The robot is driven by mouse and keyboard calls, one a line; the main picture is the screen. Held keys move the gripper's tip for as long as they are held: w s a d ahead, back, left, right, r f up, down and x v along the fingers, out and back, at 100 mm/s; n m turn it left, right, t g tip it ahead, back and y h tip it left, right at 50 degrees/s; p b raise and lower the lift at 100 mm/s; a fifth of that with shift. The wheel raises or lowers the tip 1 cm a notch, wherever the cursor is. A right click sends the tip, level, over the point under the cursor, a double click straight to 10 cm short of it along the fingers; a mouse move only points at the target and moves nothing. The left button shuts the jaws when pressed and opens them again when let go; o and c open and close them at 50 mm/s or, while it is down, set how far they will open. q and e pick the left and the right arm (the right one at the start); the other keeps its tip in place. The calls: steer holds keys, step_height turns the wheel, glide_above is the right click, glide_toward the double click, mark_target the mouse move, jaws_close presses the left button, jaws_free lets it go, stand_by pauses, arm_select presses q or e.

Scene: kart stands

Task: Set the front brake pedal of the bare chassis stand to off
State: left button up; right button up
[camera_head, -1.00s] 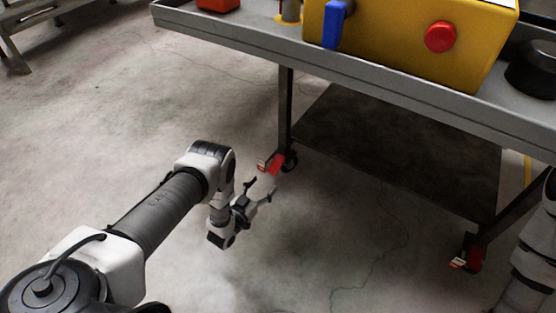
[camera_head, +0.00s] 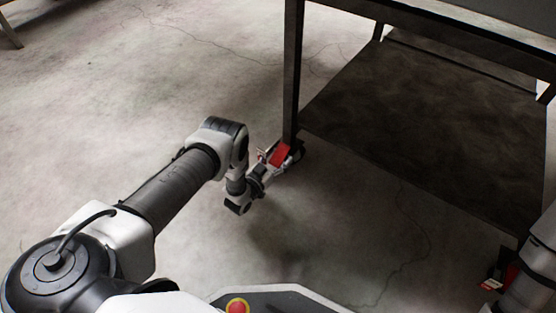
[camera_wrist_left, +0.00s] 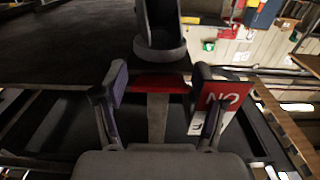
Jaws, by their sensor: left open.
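The stand's near-left leg carries a red brake pedal (camera_head: 281,154) low on its caster. The pedal also shows as a red bar (camera_wrist_left: 158,83) in the left wrist view. My left gripper (camera_head: 272,158) is open at this pedal, and in the wrist view its fingers (camera_wrist_left: 160,76) stand on either side of it. Whether they touch it is unclear. A red and white label plate (camera_wrist_left: 222,96) with upside-down lettering is partly hidden behind the right-hand finger. The pedal's tilt is hard to judge. My right gripper is not seen.
The stand's dark lower shelf (camera_head: 430,130) spans behind the leg (camera_head: 292,70). Another red caster pedal (camera_head: 510,274) is at the lower right, partly hidden by my right arm. Bare concrete floor (camera_head: 110,110) lies open to the left.

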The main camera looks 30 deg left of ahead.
arm_select(q)
jaws_close()
steer(key=shift+r+p, duration=0.25)
steer(key=shift+p, duration=0.25)
steer(key=r+g+p, duration=0.1)
steer(key=p, duration=0.1)
steer(key=g+p, duration=0.2)
steer(key=p, duration=0.1)
steer(key=shift+s+r+y, duration=0.2)
steer(key=shift+r+y, duration=0.1)
steer(key=shift+r, duration=0.05)
steer(key=shift+r+g+p, duration=0.3)
steer(key=shift+g+p, duration=0.8)
steer(key=shift+g, duration=0.3)
